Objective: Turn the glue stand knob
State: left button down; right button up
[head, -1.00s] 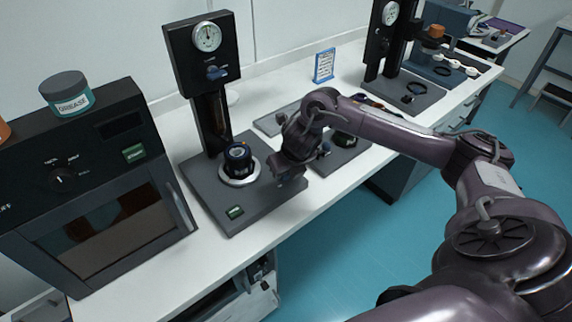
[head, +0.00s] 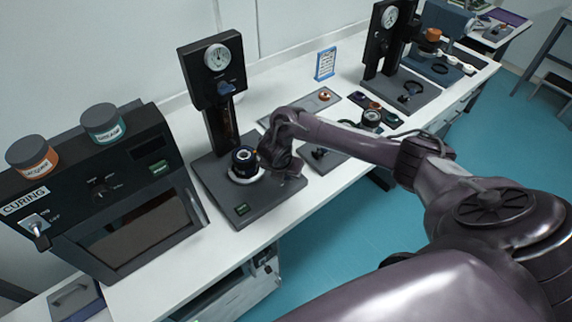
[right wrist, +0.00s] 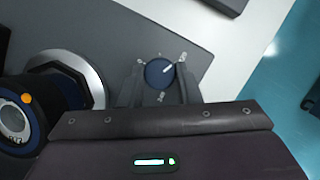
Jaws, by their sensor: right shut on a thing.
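The glue stand is a black column with a round gauge (head: 217,57) on a dark grey base plate (head: 215,193). A dark cylinder with a blue band (head: 243,158) sits on a light ring on the base, and also shows at the left in the right wrist view (right wrist: 27,118). In that view a round blue knob with a white pointer (right wrist: 160,71) lies on the plate, between the fingers of my right gripper (right wrist: 161,82). The gripper is shut on this knob. In the head view my gripper hides the knob. My left gripper is out of view.
A curing oven (head: 120,190) stands at the left with an orange-labelled jar (head: 32,156) and a teal-labelled jar (head: 103,124) on top. Another gauge stand (head: 385,45) stands farther right. The white bench's front strip is clear.

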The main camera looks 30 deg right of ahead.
jog(key=shift+w+r+m+p, duration=0.15)
jog(key=shift+r+m+p, duration=0.05)
jog(key=shift+m+p, duration=0.3)
jog(key=o, duration=1)
jog(key=shift+f, duration=0.1)
jog(key=shift+c, duration=0.2)
